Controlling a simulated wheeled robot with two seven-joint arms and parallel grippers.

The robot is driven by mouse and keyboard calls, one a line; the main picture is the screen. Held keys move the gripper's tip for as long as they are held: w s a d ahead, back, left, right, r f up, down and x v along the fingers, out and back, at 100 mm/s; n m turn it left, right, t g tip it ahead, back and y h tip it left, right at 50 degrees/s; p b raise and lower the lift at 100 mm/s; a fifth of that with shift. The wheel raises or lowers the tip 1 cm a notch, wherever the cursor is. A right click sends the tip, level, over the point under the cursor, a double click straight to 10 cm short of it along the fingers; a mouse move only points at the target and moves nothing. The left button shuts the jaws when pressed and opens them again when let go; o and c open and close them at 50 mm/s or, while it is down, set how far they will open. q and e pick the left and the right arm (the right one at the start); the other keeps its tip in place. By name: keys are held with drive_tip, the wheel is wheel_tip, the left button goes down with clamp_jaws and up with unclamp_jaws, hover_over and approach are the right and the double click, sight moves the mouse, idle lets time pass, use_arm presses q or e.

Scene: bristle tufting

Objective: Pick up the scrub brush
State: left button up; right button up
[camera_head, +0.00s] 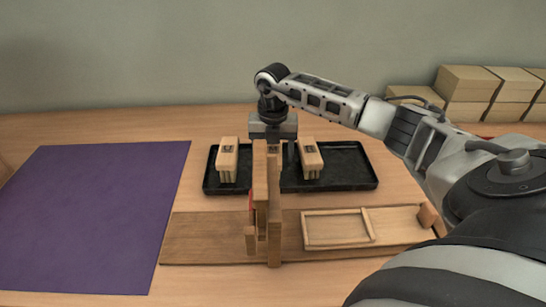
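A black tray (345,171) holds light wooden pieces that look like brush blocks with dark marks on top. One block (228,160) is at the tray's left. Another block (310,160) is right of the middle. A third marked wooden top (273,148) shows between them, mostly behind an upright wooden frame. I cannot tell which piece is the scrub brush; no bristles show clearly. My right gripper (274,141) points down over the tray's middle, close to the third piece. Its fingers are largely hidden, so its opening and grip do not show. My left gripper is not in view.
The upright wooden frame (275,220) stands on a long wooden board (205,238) in front of the tray. A shallow framed recess (335,228) lies on the board's right. A purple mat (85,215) covers the left. Stacked tan boxes (468,83) stand at back right.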

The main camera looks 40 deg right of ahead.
drive_tip(key=c, duration=0.9)
drive_tip(key=shift+c, duration=0.2)
drive_tip(key=shift+r, duration=0.1)
